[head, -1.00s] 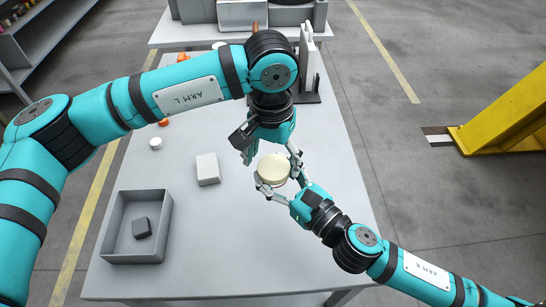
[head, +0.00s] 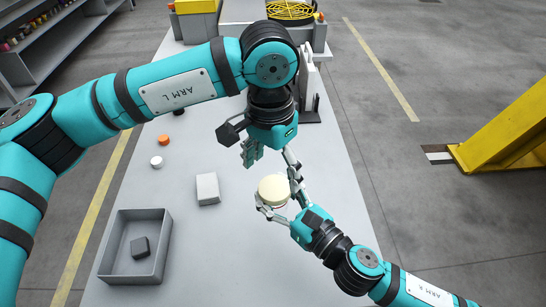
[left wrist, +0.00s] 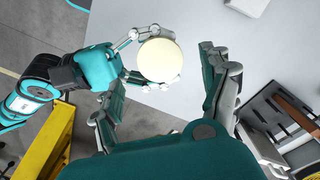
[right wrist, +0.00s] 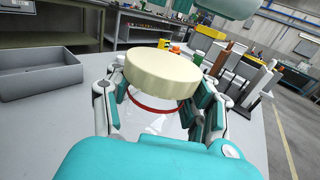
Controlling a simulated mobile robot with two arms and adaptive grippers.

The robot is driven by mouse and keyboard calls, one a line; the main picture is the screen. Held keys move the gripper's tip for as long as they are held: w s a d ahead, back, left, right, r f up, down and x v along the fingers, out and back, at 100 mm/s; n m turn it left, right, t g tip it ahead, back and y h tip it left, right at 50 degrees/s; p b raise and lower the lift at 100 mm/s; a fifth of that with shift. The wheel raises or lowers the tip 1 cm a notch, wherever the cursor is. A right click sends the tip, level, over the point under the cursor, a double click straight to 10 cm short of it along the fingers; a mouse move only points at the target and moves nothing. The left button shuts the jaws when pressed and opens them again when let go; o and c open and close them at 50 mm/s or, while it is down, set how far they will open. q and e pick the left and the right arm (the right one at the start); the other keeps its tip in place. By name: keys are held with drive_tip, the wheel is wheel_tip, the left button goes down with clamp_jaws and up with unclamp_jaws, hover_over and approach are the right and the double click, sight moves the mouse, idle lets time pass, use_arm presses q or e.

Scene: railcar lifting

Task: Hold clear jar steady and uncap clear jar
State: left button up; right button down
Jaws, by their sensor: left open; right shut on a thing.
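The clear jar (right wrist: 150,122) has a wide cream lid (right wrist: 162,72) on top and a red ring just under it. My right gripper (head: 274,203) is shut on the jar, one finger on each side, above the table. In the head view the lid (head: 274,188) hides most of the jar. My left gripper (head: 270,165) is open above the jar. In the left wrist view the lid (left wrist: 159,60) shows between its spread fingers, closer to the left finger, with a wide gap to the right one.
A grey bin (head: 107,258) holding a dark block (head: 140,248) stands at the table's left. A white box (head: 208,188), a white disc (head: 157,162) and an orange disc (head: 164,140) lie left of the jar. The table's near middle is clear.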

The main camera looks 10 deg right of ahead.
sight(273, 187)
use_arm(q)
drive_tip(key=shift+d+f, duration=0.1)
drive_tip(key=shift+f, duration=2.45)
drive_tip(key=shift+w, duration=0.1)
drive_tip(key=c, duration=1.2)
drive_tip(key=shift+w+n, duration=0.15)
drive_tip(key=shift+n, duration=1.45)
drive_tip(key=shift+c, duration=0.5)
drive_tip(key=o, duration=1.3)
drive_tip(key=shift+r, duration=0.1)
